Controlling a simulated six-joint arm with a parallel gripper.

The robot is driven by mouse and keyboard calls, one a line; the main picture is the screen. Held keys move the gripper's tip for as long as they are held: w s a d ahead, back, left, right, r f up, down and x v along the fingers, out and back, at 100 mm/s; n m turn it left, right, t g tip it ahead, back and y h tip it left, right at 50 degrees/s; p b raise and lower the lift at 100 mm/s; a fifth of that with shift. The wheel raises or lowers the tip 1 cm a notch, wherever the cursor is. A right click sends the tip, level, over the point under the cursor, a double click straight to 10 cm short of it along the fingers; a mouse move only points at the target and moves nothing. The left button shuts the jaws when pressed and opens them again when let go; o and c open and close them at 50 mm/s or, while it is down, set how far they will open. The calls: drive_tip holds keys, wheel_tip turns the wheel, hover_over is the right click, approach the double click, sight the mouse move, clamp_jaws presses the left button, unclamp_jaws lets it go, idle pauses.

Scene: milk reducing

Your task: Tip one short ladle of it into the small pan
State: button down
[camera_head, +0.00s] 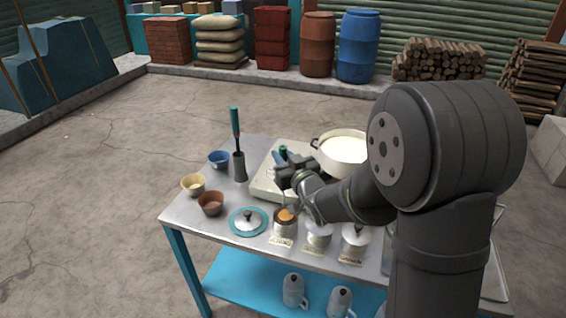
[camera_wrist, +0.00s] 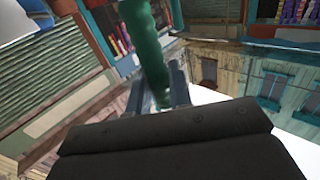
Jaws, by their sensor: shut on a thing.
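My gripper (camera_head: 284,174) is shut on the green handle (camera_head: 283,152) of a tool above the left part of the table. The handle also rises between the fingers in the wrist view (camera_wrist: 145,38). The tool's lower end is hidden or too small to make out, so I cannot tell whether it carries anything. A wide pale pot (camera_head: 343,150) of whitish liquid stands right of the gripper, partly behind my arm. An open canister (camera_head: 284,230) with an orange-brown top stands in front of and below the gripper. I cannot pick out a small pan.
A cream stove-like slab (camera_head: 262,186) lies under the gripper. A blue bowl (camera_head: 219,159), yellow bowl (camera_head: 193,185) and brown bowl (camera_head: 211,203) stand left. A tall green-handled tool (camera_head: 236,125) stands in a dark holder (camera_head: 239,168).

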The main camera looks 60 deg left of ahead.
sight(282, 148)
drive_tip(key=shift+r, duration=1.9)
drive_tip(key=shift+s, duration=0.15)
drive_tip(key=shift+s+d+n, duration=0.1)
drive_tip(key=shift+s+n, duration=1.3)
drive_tip(key=shift+s, duration=0.9)
drive_tip(key=shift+s, duration=0.1)
drive_tip(key=shift+w+r+m, duration=0.3)
drive_tip(key=shift+w+m, duration=0.15)
drive_tip(key=shift+w, duration=0.4)
drive_tip(key=shift+w+r+m, duration=0.35)
drive_tip(key=shift+w+m, duration=0.15)
drive_tip(key=shift+w, duration=0.3)
drive_tip(key=shift+w+r+m, duration=0.3)
drive_tip(key=shift+w+m, duration=0.15)
drive_tip(key=shift+w, duration=0.5)
